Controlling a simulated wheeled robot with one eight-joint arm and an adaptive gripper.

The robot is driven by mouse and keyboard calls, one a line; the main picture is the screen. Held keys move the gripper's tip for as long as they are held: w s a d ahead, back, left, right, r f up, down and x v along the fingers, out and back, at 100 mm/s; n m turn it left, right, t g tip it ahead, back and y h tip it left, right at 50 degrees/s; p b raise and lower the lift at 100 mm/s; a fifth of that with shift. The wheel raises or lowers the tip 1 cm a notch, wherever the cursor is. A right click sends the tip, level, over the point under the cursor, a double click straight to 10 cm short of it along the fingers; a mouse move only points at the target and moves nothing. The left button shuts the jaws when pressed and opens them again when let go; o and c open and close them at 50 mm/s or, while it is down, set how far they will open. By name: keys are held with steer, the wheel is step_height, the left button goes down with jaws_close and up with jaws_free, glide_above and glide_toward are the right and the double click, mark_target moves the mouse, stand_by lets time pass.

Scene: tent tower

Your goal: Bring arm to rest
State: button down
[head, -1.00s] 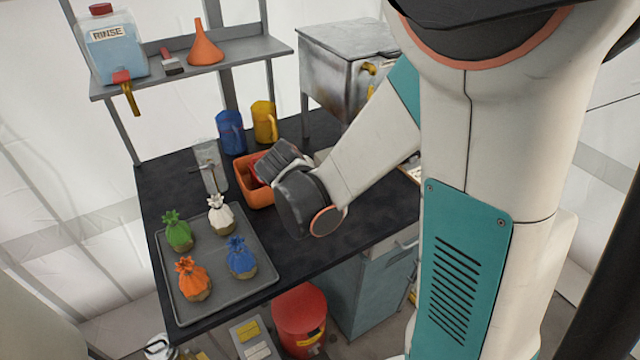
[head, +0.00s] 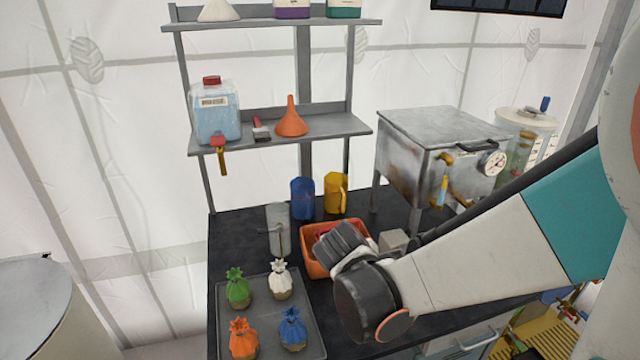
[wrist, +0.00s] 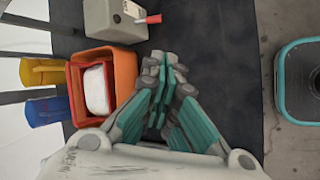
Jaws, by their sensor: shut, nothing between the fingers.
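My gripper (wrist: 166,88) is shut with nothing between its fingers in the wrist view. It hangs over the black tabletop (wrist: 215,60), beside an orange bin (wrist: 124,66). In the head view my arm reaches in from the right, and its dark wrist hides part of the orange bin (head: 309,266); the fingertips are hard to make out there. The bin holds a red-rimmed item with a white top (wrist: 96,90).
A grey tray (head: 262,285) with several tied pouches is at the front left. Blue (head: 302,198) and yellow (head: 335,194) jugs stand behind the bin. A metal tank (head: 428,150) stands at the back right, and a shelf (head: 340,124) rises behind.

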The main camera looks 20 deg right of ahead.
steer(key=s+a+r+m+t+y, duration=0.2)
steer(key=s+a+r+m+y, duration=0.4)
steer(key=s+r+m, duration=0.4)
steer(key=shift+s+a+m, duration=0.3)
steer(key=shift+s+m, duration=1.15)
steer(key=shift+m, duration=0.05)
steer(key=shift+r, duration=0.1)
